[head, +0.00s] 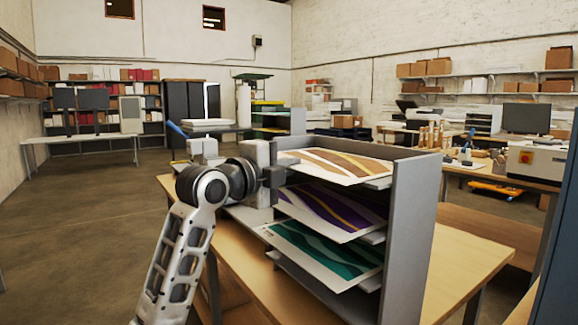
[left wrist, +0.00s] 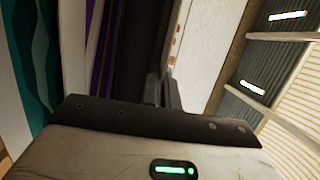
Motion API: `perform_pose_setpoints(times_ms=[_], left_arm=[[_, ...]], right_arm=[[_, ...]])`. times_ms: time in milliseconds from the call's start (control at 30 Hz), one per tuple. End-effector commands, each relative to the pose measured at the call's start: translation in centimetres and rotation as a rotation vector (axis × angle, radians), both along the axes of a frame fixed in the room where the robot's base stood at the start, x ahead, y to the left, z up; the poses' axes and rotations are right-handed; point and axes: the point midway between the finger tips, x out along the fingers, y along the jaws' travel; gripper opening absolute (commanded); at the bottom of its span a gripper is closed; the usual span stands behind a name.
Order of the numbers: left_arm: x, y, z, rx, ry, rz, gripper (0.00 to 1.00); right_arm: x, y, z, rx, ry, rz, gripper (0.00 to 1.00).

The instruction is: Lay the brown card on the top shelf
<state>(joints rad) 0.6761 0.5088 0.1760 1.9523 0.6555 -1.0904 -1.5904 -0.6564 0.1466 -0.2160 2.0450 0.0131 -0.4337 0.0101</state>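The brown card (head: 345,165), with brown, white and gold waves, is at the top shelf of a grey rack (head: 408,235), face up. Its near edge sticks out past the shelf. My left gripper (head: 275,178) is at the card's left front corner and hides part of it. In the left wrist view the dark fingers (left wrist: 165,90) are close together beside a thin edge. I cannot tell whether they grip the card or stand just clear of it. My right gripper is out of view.
A purple card (head: 335,211) and a green card (head: 325,252) lie on the lower shelves. The rack stands on a wooden table (head: 455,265), with bare tabletop to its right. The rack's tall side panel borders the shelves on the right.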

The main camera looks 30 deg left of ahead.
Motion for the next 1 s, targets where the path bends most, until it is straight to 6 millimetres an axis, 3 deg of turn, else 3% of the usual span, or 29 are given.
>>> perform_pose_setpoints(times_ms=[33, 100, 467, 1000], left_arm=[[0.0, 0.0, -0.1, 0.001, 0.000, 0.000, 0.11], [0.0, 0.0, 0.0, 0.000, 0.000, -0.001, 0.24], [-0.2, 0.1, 0.3, 0.000, 0.001, 0.000, 0.24], [-10.3, 1.4, 0.1, 0.002, 0.000, 0.003, 0.24]], right_arm=[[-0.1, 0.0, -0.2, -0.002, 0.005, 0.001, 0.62], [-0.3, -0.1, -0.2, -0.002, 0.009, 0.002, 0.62], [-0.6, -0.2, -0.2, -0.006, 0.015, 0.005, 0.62], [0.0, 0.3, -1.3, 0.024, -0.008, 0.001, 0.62]])
